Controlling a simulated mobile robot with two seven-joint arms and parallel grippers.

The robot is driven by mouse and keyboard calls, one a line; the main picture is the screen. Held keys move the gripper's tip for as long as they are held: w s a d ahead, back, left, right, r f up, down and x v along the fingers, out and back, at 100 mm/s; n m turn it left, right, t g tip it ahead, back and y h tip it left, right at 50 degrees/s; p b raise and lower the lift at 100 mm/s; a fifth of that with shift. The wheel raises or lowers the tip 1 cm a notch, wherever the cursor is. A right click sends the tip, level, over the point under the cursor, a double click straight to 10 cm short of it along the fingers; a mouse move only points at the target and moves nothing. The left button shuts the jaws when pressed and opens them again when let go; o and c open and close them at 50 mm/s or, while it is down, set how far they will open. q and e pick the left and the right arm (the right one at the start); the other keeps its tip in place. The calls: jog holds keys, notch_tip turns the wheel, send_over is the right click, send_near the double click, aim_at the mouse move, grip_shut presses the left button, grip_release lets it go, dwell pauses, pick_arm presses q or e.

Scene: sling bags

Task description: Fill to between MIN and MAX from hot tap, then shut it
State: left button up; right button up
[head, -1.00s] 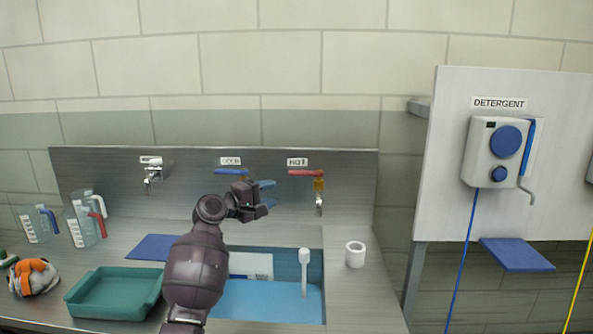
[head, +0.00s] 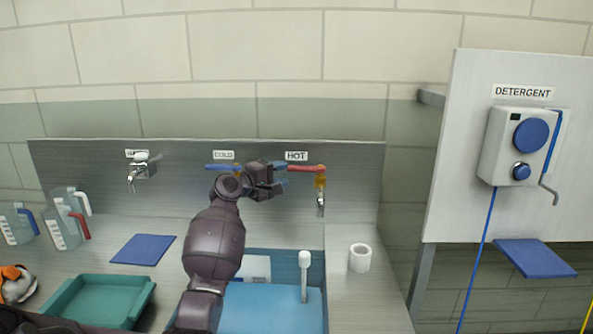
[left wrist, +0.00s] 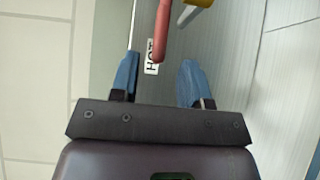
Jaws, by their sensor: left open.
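The hot tap (head: 320,186) is on the steel backsplash under a HOT label (head: 296,156), with a red lever (head: 307,168) pointing left. No water stream shows from its spout. My left gripper (head: 283,179) is open just left of the lever. In the left wrist view the lever (left wrist: 162,35) comes down between the lines of the two blue fingers (left wrist: 158,75), not clasped. The sink (head: 270,308) below has a blue interior and a white standpipe (head: 304,277). A white plate (head: 256,268) shows at its back; MIN and MAX are not readable. My right gripper is out of view.
The cold tap's blue lever (head: 222,168) is close behind my left arm. Another tap (head: 140,168) is further left. Jugs (head: 65,220), a blue mat (head: 144,249) and a green tray (head: 98,302) are left.

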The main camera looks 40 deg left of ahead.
aim_at(292, 170)
pick_arm(q)
jog(key=w, duration=0.4)
jog(key=w+d, duration=0.1)
jog(key=w, duration=0.1)
jog(key=shift+b, duration=0.3)
jog(key=shift+c, duration=0.4)
grip_shut()
